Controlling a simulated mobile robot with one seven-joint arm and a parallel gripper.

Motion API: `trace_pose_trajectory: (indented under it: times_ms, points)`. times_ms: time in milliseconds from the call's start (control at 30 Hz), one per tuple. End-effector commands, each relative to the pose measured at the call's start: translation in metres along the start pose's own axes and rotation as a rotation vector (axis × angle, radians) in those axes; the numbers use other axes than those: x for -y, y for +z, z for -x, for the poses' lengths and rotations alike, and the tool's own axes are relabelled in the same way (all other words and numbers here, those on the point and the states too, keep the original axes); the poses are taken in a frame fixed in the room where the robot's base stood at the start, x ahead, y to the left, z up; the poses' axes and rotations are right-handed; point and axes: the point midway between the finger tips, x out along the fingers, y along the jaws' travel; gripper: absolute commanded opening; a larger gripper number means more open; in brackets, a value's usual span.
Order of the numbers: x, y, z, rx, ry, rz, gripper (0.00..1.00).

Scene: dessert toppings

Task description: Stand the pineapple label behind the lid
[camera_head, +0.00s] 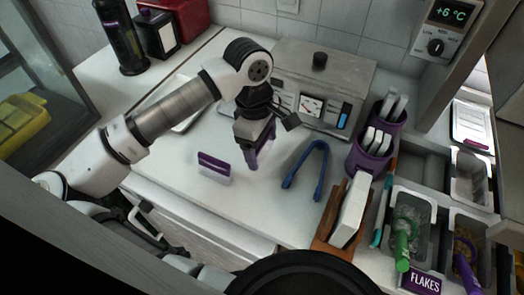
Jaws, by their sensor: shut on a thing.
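My gripper (253,160) points down above the white counter, left of the blue tongs. It is shut on a narrow purple piece (259,146), which may be a label seen nearly edge-on; no lettering is readable and the fingers partly hide it. A small white card with a purple band (214,168) stands on the counter to the left of the gripper; its text is too small to read. The steel box behind the gripper has a flat top with a black knob (320,59), perhaps the lid. I cannot tell which piece is the pineapple label.
The counter in front of the gripper is clear.

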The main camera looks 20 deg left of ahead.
Motion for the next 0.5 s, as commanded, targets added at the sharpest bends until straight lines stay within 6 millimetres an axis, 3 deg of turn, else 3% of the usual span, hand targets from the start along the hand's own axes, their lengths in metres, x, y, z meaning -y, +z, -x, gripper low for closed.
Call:
trace_pose_trajectory:
  times_ms: [300, 500]
  points:
    - [0.000, -0.004, -0.037, 0.002, -0.001, 0.000, 0.52]
    - [0.000, -0.004, -0.039, 0.000, 0.001, 0.000, 0.52]
